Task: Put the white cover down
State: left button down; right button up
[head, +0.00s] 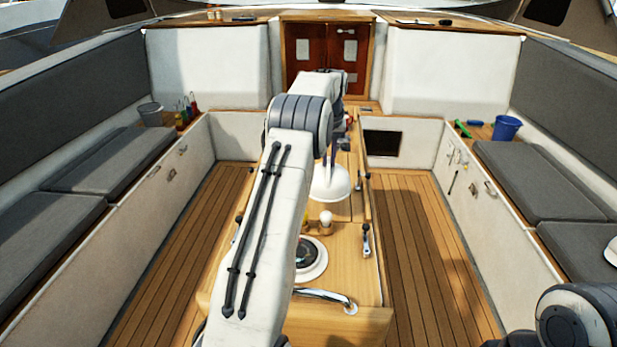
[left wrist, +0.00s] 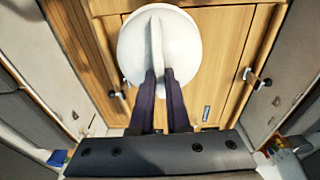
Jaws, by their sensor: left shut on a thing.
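The white cover (head: 331,184) is a round, shallow dome with a raised ridge on top. My left gripper (head: 333,150) is shut on that ridge and holds the cover over the wooden centre table (head: 345,270). In the left wrist view, the two dark fingers (left wrist: 160,80) pinch the ridge of the cover (left wrist: 135,48). A round black instrument in a white ring (head: 308,258) sits on the table, nearer than the cover and partly hidden by my arm. I cannot tell the exact gap under the cover. My right gripper is out of view.
A small white-topped object (head: 326,218) stands on the table just below the cover in the picture. Metal winch handles or cleats (head: 366,240) line the table edge, with a chrome rail (head: 325,297) in front. Cushioned benches flank both sides; a blue bucket (head: 506,128) stands right.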

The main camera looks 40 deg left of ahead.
pick_arm(q)
jog(key=a+f+p, duration=0.5)
jog(key=a+f, duration=0.3)
jog(key=f, duration=0.1)
jog(key=shift+p, duration=0.35)
jog(key=shift+a+f, duration=0.1)
jog(key=shift+f, duration=0.05)
jog(key=c, duration=0.9)
grip_release()
